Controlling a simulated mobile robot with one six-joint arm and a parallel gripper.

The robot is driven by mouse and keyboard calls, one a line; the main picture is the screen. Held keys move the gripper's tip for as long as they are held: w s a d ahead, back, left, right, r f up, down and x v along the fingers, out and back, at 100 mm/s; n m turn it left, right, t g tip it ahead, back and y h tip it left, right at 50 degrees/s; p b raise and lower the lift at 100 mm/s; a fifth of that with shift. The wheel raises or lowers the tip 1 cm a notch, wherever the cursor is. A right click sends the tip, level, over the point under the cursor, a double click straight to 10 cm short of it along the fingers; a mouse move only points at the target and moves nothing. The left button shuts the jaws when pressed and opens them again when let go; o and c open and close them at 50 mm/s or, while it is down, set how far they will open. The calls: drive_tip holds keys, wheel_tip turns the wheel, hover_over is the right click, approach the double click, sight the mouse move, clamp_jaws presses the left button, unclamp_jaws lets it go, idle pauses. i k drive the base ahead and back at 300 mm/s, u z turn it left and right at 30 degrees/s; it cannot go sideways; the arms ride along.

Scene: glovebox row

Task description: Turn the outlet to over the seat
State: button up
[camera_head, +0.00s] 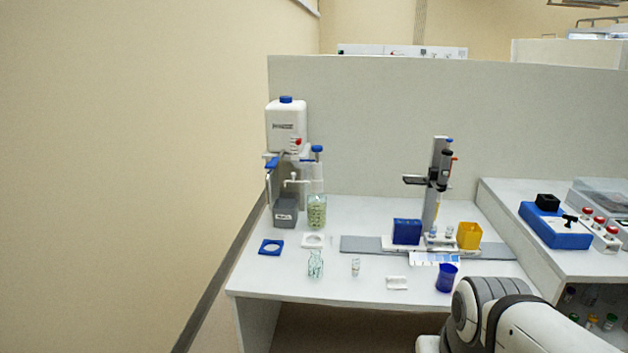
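At the left of the bench a white canister with a blue cap (286,126) stands high on a stand. Below it a white pipe, which looks like the outlet (294,183), sticks out between a blue-headed fitting on the left (271,164) and a blue-topped column (317,165). Its exact direction is too small to tell. Two flat pieces with round openings lie in front: a white one (313,241) and a blue one (271,247). I cannot tell which is the seat. The pipe appears behind both, not above either. My gripper is not in view; only my arm shows at the lower right.
A grey box (285,213) and a column of green beads (317,211) stand under the canister. A glass flask (315,264), small vial (355,267) and blue cup (446,278) stand near the front.

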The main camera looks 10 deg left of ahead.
sight(293, 175)
drive_tip(key=u, duration=0.65)
drive_tip(key=i, duration=1.9)
drive_tip(key=z, duration=0.6)
